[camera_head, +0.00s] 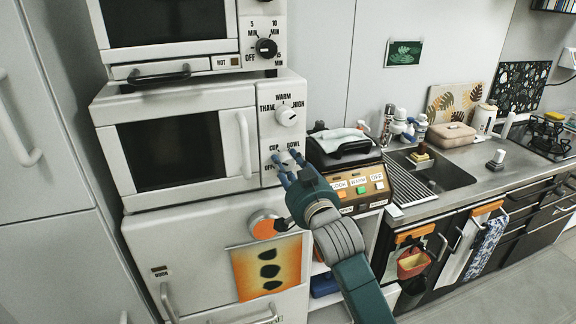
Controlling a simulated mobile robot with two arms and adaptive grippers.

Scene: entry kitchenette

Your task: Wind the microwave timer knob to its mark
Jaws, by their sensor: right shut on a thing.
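The white microwave (106,109) stands at the left, with its door closed and a control panel on its right side. Its upper knob (287,116) is white, among the labels THAW, WARM and HIGH. The lower dial has the labels CUP, BOWL and OFF; this timer knob is mostly hidden behind my right gripper (282,172). My right gripper reaches up from the lower right and is shut on the timer knob at the panel. The knob's pointer and its mark cannot be made out. My left gripper is not in view.
An oven (165,60) with a black knob (266,48) sits on top of the microwave. A dark-lidded appliance (349,146) with coloured buttons stands close to the right of my gripper. A white fridge-like cabinet (190,235) is below. A sink (432,172) lies farther right.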

